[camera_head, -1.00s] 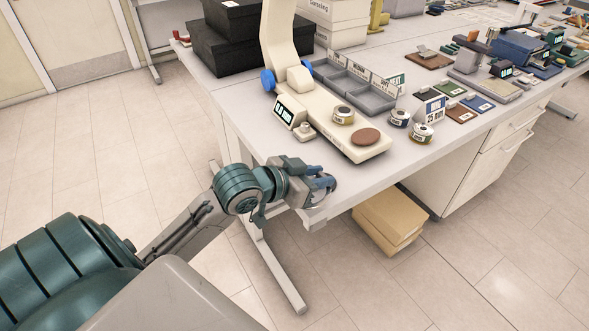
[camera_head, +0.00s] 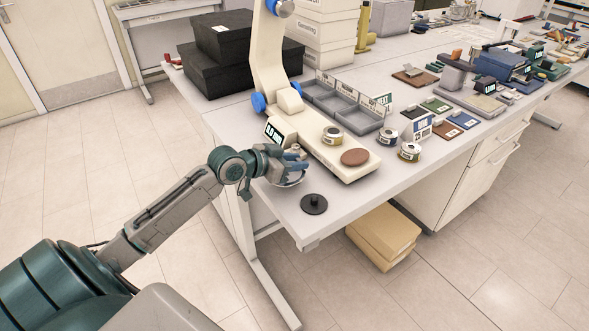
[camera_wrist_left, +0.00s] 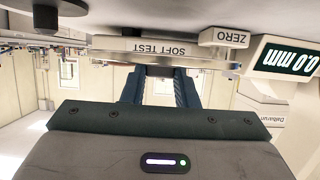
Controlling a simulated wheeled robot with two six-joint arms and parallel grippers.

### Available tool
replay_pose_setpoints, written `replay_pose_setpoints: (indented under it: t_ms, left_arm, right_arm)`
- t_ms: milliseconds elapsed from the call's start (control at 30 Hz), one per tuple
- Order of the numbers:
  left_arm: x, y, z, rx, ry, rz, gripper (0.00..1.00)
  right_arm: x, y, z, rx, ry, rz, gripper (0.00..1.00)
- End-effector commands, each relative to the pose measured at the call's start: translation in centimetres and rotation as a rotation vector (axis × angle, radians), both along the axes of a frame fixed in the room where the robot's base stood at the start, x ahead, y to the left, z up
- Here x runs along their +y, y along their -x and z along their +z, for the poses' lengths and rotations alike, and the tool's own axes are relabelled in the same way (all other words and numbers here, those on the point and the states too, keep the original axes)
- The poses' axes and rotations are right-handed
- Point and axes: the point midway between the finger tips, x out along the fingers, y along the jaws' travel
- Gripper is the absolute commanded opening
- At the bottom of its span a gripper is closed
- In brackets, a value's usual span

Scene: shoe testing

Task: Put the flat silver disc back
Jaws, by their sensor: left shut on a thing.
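My left gripper (camera_head: 294,168) is shut on the flat silver disc (camera_head: 289,182), beside the left front of the cream gauge (camera_head: 318,152). The disc's pale rim shows below the fingers; the rest is hidden. I cannot tell whether it touches the table. A round black base (camera_head: 314,204) with a short upright post stands bare on the table's near corner, to the right of and nearer than the gripper. My right gripper is not in view.
The gauge carries a brown round pad (camera_head: 355,157) and a small tin (camera_head: 333,136); its display (camera_wrist_left: 285,58) reads 0.0 mm. More tins (camera_head: 409,152) and a grey divided tray (camera_head: 345,107) are to the right. Bare table (camera_head: 345,196) surrounds the black base.

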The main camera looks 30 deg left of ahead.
Motion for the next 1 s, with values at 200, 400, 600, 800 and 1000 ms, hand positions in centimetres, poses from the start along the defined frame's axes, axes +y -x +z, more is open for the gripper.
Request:
replay_pose_setpoints:
  t_ms: [200, 400, 600, 800, 1000]
  left_arm:
    - [0.1, -0.1, -2.3, 0.002, 0.003, 0.002, 0.02]
    - [0.1, -0.1, -3.6, 0.000, 0.000, 0.000, 0.02]
    - [0.1, -0.1, -3.6, 0.000, -0.001, 0.000, 0.02]
    - [0.1, -0.1, -3.8, 0.000, -0.001, 0.000, 0.48]
    - [0.1, -0.1, -3.8, 0.000, -0.001, 0.000, 0.48]
  right_arm:
    - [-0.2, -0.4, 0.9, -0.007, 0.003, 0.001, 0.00]
    - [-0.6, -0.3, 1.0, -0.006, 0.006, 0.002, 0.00]
    - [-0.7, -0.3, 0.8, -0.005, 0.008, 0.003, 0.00]
    - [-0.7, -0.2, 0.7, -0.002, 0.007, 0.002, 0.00]
    - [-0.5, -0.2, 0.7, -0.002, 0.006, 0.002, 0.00]
